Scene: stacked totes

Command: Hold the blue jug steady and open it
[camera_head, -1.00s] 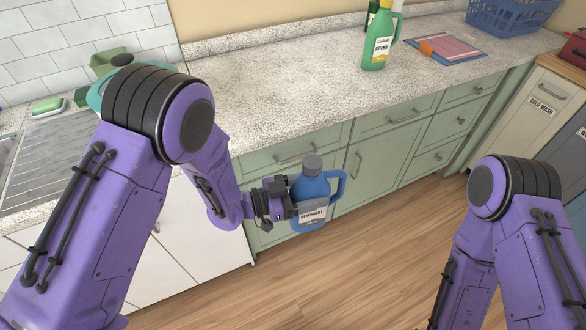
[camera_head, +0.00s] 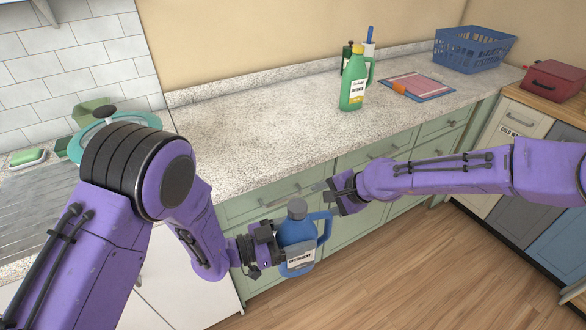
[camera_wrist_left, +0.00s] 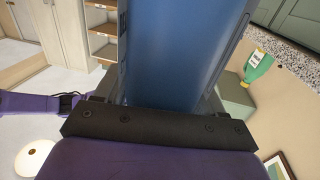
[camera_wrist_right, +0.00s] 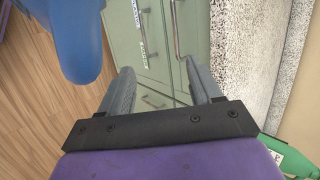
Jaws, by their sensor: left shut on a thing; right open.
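The blue jug (camera_head: 297,236) has a grey cap (camera_head: 297,209), a white label and a handle on its right side. It is held upright in the air in front of the green cabinets. My left gripper (camera_head: 275,243) is shut on the jug's body from the left; the jug fills the middle of the left wrist view (camera_wrist_left: 178,55). My right gripper (camera_head: 325,192) is open and empty, just to the right of the cap and above the handle. In the right wrist view its fingers (camera_wrist_right: 156,92) are apart, with part of the blue jug (camera_wrist_right: 78,40) at upper left.
The speckled counter (camera_head: 240,140) lies behind the jug. On it stand a green bottle (camera_head: 354,88), a blue basket (camera_head: 470,48) and a clipboard (camera_head: 420,85). A red box (camera_head: 553,82) sits at far right. Green cabinets (camera_head: 345,235) are close behind the jug.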

